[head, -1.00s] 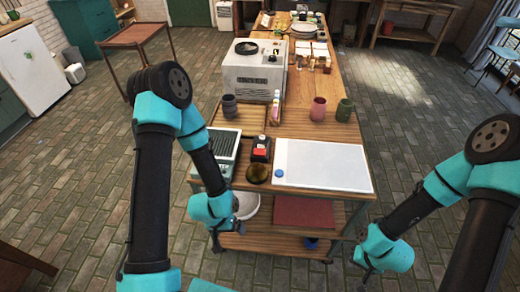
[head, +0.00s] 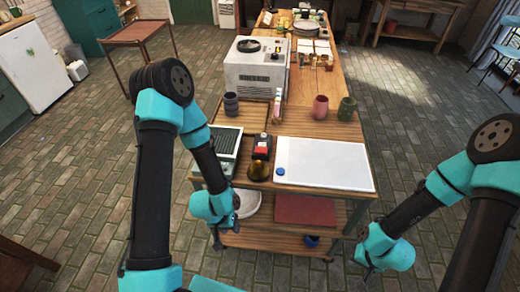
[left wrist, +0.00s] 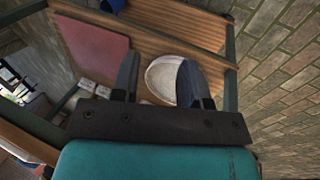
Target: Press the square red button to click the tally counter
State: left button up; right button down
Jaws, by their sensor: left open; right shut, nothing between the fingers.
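A small black device with a square red button (head: 262,150) on top stands on the near part of the wooden table, between a grey-green panelled device and a white board. I take it to be the tally counter. My left gripper (head: 226,236) is open and empty, below and left of the device, beside the table's front edge. Its two fingers (left wrist: 158,80) show apart in the left wrist view, pointing toward the lower shelf; the red button is not seen there. My right gripper (head: 364,266) is shut and empty, low at the right of the table, away from the button.
A white dish (left wrist: 163,79) rests on the lower shelf.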

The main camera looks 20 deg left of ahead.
pick_arm(q)
grip_shut()
dwell(0.9)
